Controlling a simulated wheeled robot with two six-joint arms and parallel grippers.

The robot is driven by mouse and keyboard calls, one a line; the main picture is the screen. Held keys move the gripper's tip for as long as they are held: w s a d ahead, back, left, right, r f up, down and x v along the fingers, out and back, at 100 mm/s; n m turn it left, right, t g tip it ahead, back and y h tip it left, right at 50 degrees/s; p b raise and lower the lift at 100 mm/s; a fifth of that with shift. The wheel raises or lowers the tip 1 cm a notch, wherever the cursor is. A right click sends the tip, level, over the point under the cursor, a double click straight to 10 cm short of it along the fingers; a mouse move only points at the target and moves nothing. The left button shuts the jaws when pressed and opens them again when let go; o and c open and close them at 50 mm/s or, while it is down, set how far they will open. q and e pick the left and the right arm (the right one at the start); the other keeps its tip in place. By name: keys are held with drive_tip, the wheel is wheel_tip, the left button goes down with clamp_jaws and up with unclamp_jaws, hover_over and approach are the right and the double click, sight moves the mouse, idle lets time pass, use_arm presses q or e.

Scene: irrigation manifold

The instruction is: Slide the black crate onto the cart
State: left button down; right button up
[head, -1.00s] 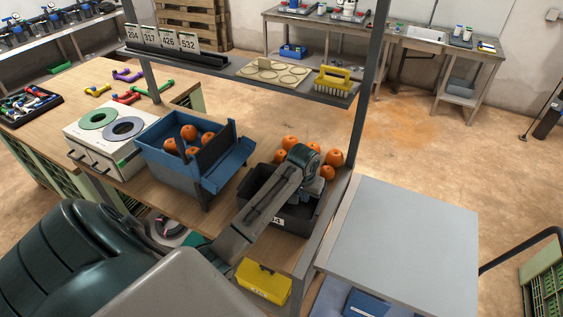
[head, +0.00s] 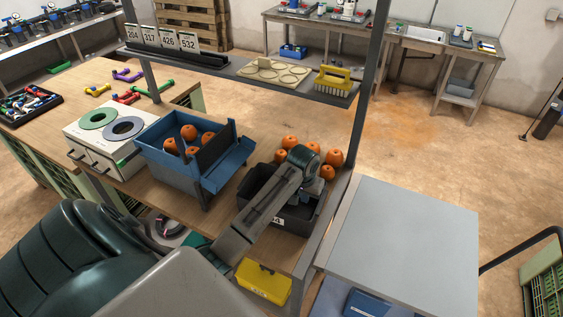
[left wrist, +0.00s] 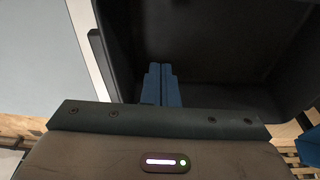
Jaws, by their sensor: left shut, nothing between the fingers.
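The black crate (head: 295,222) stands on the wooden bench near its right end, with a small white label on its front. The cart (head: 400,245) has a flat, bare grey top and stands just right of the bench. My left gripper (left wrist: 162,85) is shut with its blue fingers together and nothing between them. It reaches down into the crate, close to the wall on the cart side as the left wrist view shows it. Whether the fingers touch that wall cannot be told. In the head view my own arm hides the fingertips and part of the crate. My right gripper is not in view.
Several orange fruits (head: 290,142) lie behind the crate. A blue sloped bin (head: 175,177) with more fruit stands left of it. A grey post (head: 361,110) of the overhead shelf rises by the bench's right end. A yellow box (head: 262,283) is below the front.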

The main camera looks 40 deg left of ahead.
sight(321, 207)
use_arm(q)
drive_tip(key=shift+s+b+x, duration=0.2)
drive_tip(key=shift+x, duration=0.8)
drive_tip(key=shift+s+b+x, duration=0.2)
drive_tip(key=shift+x, duration=0.75)
drive_tip(key=shift+d+f, duration=0.1)
drive_tip(key=shift+d, duration=0.1)
drive_tip(key=shift+w+d, duration=0.1)
drive_tip(key=shift+d, duration=0.35)
drive_tip(key=shift+w+d+p, duration=0.25)
drive_tip(key=shift+d+p, duration=0.2)
drive_tip(key=shift+d, duration=0.75)
drive_tip(key=shift+w+d+p, duration=0.25)
drive_tip(key=shift+d+p, duration=0.15)
drive_tip(key=shift+d, duration=0.75)
drive_tip(key=shift+w+d, duration=0.2)
drive_tip(key=shift+d, duration=0.8)
drive_tip(key=shift+w+d, duration=0.25)
drive_tip(key=shift+d, duration=0.7)
drive_tip(key=shift+w+d, duration=0.2)
drive_tip(key=shift+d, duration=0.9)
